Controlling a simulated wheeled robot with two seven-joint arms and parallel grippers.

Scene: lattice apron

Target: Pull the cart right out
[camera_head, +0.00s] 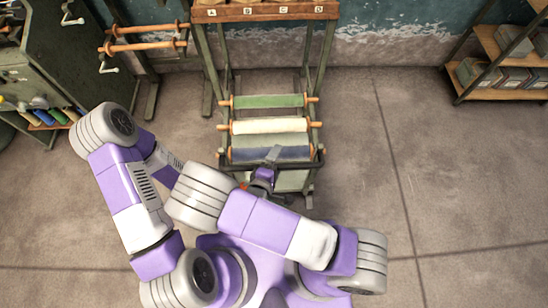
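The cart (307,170) is a dark metal frame on the floor in the middle of the head view. It carries a green roll (268,101), a cream roll (270,125) and a blue-grey roll (290,152), each lying crosswise. Its far end lies between the legs of a tall stand. My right gripper (271,158) is at the cart's near edge, over the front bar. Its fingers are small and partly hidden, so I cannot tell whether they grip the bar. My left arm bends in from the left, and its gripper is hidden behind my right arm.
The stand has a wooden top (264,13) lettered A to D. A green cabinet (75,60) and a rack with orange rollers (145,38) stand at left. Wooden shelves (490,45) with boxes stand at far right. The concrete floor right of the cart is clear.

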